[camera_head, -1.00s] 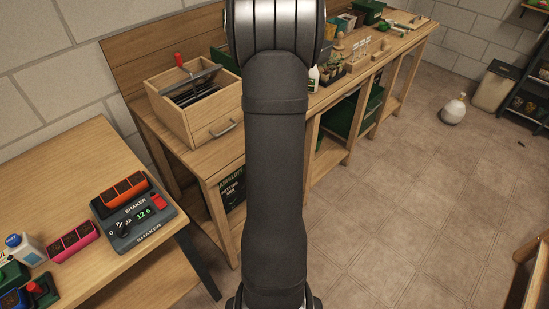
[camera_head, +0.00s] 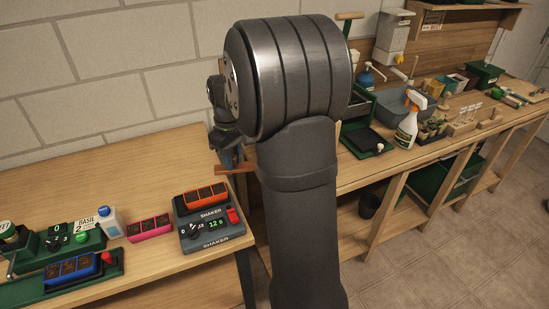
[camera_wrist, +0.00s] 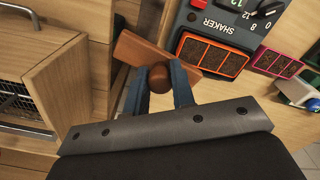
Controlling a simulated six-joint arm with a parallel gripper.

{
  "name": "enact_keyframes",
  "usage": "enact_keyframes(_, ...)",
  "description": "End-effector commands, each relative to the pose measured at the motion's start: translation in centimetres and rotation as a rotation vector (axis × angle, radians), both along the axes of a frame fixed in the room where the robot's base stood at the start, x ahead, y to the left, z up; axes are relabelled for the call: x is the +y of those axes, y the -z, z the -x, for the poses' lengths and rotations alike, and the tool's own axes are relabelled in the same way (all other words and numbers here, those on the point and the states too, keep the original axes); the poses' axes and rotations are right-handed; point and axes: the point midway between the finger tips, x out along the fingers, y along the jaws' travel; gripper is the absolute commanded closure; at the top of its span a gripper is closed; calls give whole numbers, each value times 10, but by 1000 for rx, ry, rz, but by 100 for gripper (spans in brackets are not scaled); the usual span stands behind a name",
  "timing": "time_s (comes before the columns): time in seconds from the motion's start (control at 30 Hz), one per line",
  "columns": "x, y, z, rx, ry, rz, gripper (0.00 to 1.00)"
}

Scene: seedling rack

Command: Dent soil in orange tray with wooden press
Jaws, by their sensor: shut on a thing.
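The orange tray (camera_head: 203,197) has several soil-filled cells and sits on top of the grey shaker on the left table. It also shows in the wrist view (camera_wrist: 212,53). My gripper (camera_wrist: 160,84) is shut on the round brown knob of the wooden press (camera_wrist: 140,46), a reddish-brown wooden bar. In the head view the press (camera_head: 232,170) hangs in the air to the right of the orange tray, apart from it. My arm hides part of the gripper there. The soil looks dark; its surface detail is too small to tell.
The shaker (camera_head: 213,237) has a lit display and red buttons. A pink tray (camera_head: 149,227) and a blue tray (camera_head: 71,269) with soil lie to its left, near a white carton (camera_head: 110,222). A bench (camera_head: 378,172) with a spray bottle (camera_head: 409,122) stands at right.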

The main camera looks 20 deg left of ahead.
Motion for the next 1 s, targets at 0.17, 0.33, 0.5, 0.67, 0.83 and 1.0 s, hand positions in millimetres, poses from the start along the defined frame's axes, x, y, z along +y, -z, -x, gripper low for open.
enact_keyframes(0.17, 43, -15, 42, -2, -152, -2, 96)
enact_keyframes(0.33, 61, -22, 64, -1, -222, 0, 96)
enact_keyframes(0.5, 66, -21, 70, -1, -241, 1, 96)
enact_keyframes(0.67, 65, -10, 69, 0, -240, 1, 96)
enact_keyframes(0.83, 65, 8, 69, 1, -239, 2, 96)
enact_keyframes(1.0, 65, 22, 69, 0, -239, 1, 96)
